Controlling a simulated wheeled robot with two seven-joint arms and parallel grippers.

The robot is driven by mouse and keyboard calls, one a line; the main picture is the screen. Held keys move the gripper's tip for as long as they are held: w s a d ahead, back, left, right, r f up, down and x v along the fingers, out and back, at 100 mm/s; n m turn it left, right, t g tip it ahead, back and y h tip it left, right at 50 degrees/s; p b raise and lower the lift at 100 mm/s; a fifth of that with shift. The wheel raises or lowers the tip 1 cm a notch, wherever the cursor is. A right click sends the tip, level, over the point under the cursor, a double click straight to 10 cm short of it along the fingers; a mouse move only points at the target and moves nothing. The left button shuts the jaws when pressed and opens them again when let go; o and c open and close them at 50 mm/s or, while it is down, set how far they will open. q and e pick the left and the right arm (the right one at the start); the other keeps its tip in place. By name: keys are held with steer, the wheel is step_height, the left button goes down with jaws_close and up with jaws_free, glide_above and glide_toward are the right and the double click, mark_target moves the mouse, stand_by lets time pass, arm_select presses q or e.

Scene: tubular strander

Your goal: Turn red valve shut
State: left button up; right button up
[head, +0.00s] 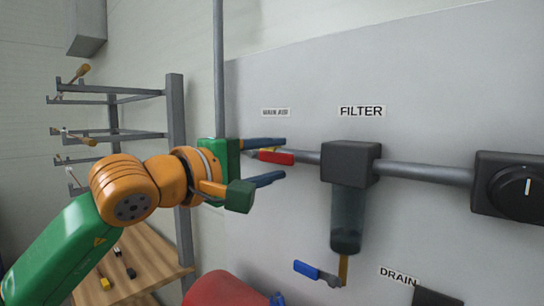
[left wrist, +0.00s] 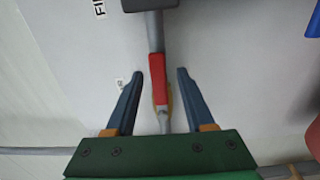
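The red valve handle (head: 276,157) is on the grey horizontal pipe left of the filter, under the MAIN AIR label. It lies along the pipe in the head view. In the left wrist view the red handle (left wrist: 158,78) lies lengthwise between my two blue fingers, with a gap on each side. A yellowish part of the valve shows behind it. My left gripper (head: 276,161) is open around the handle, one finger above and one below. My right gripper is in neither view.
The dark filter housing (head: 350,163) with its bowl hangs right of the valve. A blue-handled drain valve (head: 308,270) sits below it. A black knob (head: 516,192) is at far right. A rack (head: 175,130) and wooden table (head: 140,262) stand at left, a red rounded object (head: 225,290) below.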

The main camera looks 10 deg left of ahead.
arm_select(q)
steer(key=shift+s+a+r, duration=0.1)
steer(key=shift+s+a, duration=0.05)
steer(key=shift+s, duration=0.05)
jaws_close()
stand_by(1.1)
